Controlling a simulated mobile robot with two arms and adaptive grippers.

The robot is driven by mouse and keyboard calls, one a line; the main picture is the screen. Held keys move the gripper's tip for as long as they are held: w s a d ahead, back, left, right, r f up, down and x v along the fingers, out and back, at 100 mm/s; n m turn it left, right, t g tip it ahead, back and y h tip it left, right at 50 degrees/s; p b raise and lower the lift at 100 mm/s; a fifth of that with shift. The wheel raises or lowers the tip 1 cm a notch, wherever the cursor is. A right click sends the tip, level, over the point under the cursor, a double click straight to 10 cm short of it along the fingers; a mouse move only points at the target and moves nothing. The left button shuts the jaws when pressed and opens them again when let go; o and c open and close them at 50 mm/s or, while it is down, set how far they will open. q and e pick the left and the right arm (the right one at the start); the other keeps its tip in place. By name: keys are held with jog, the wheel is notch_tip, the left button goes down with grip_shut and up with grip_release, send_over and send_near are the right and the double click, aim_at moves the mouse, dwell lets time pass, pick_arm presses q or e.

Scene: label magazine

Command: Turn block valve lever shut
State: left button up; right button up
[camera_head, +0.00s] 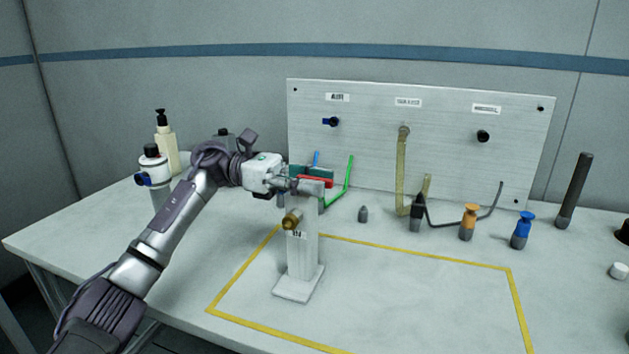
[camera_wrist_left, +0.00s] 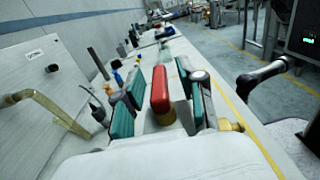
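The block valve (camera_head: 303,250) stands upright on a white post with a flat foot, with a brass fitting (camera_head: 291,221) on its side. Its red lever (camera_head: 318,181) lies across the top, roughly level. My left gripper (camera_head: 306,178) is at the lever, coming in from the left. In the left wrist view, the red lever (camera_wrist_left: 160,90) lies between the teal-padded fingers of the left gripper (camera_wrist_left: 161,105). The fingers are open, with a visible gap on each side of the lever. My right gripper is in neither view.
A metal panel (camera_head: 450,140) with labelled ports stands behind the valve. A green tube (camera_head: 349,178) runs close behind the gripper. Orange (camera_head: 468,217) and blue (camera_head: 523,228) capped fittings stand to the right. A yellow outline (camera_head: 430,256) marks mostly clear table. Bottles (camera_head: 166,148) stand left.

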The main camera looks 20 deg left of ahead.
pick_arm(q)
jog(key=a, duration=0.7)
jog(key=shift+w+a, duration=0.25)
